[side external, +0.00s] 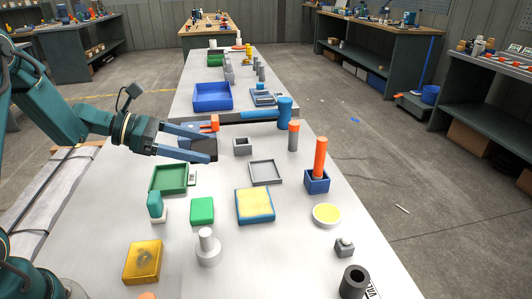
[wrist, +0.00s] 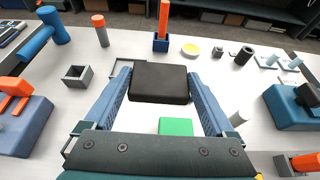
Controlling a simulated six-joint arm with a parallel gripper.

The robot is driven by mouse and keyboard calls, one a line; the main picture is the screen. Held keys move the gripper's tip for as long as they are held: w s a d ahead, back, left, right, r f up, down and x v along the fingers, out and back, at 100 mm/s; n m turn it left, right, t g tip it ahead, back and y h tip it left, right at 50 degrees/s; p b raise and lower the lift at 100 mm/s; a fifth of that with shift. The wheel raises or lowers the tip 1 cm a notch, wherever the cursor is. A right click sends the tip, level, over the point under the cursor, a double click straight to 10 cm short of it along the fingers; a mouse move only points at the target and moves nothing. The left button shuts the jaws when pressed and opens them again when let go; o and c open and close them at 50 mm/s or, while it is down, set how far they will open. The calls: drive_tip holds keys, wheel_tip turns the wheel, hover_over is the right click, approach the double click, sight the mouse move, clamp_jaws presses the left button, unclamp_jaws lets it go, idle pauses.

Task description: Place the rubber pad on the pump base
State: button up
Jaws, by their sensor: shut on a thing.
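The rubber pad (wrist: 160,83) is a flat black block held between the two fingers of my gripper (wrist: 158,85) in the wrist view. In the side external view the dark pad (side external: 204,144) sits between the blue fingers, raised above the bench, left of the small grey square socket. No part is plainly marked as the pump base. A shallow grey square frame (side external: 265,171) lies on the bench to the right of and below my gripper, empty. In the wrist view the pad and left finger hide part of the area ahead.
Around it stand a green tray (side external: 169,179), a green block (side external: 202,211), a blue tray with a yellow top (side external: 255,206), the grey socket (side external: 242,146) and a blue holder with an upright orange rod (side external: 318,182). A blue hammer-like tool (side external: 285,112) lies behind.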

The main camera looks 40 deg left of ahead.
hover_over(247, 202)
wheel_tip(247, 202, down, 6)
drive_tip(key=shift+f, duration=2.2)
drive_tip(key=shift+f, duration=0.2)
drive_tip(key=o, duration=1.1)
drive_tip(key=shift+r, duration=0.1)
